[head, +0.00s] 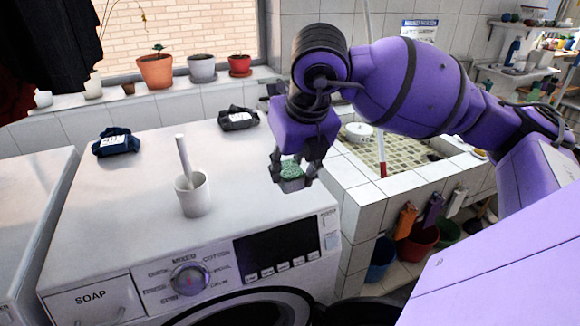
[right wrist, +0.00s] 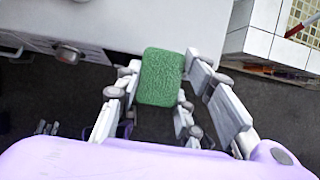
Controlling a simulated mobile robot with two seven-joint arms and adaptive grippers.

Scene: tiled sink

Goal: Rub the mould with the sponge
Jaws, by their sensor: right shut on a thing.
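My right gripper (head: 292,172) is shut on a green sponge (head: 291,170) and holds it in front of the washing machine's top right part. In the right wrist view the green sponge (right wrist: 161,77) sits between the fingers of the right gripper (right wrist: 165,95). The tiled sink (head: 383,150) stands to the right, with a mosaic basin partly hidden by my right arm. I cannot make out the mould in either view. My left gripper is not in view.
A washing machine (head: 120,212) bears a white cup (head: 194,199) with a stick in it and two dark packets (head: 116,142). Pots (head: 155,70) line the windowsill. A red-and-white stick (head: 382,160) stands at the sink. Coloured buckets (head: 418,243) are below it.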

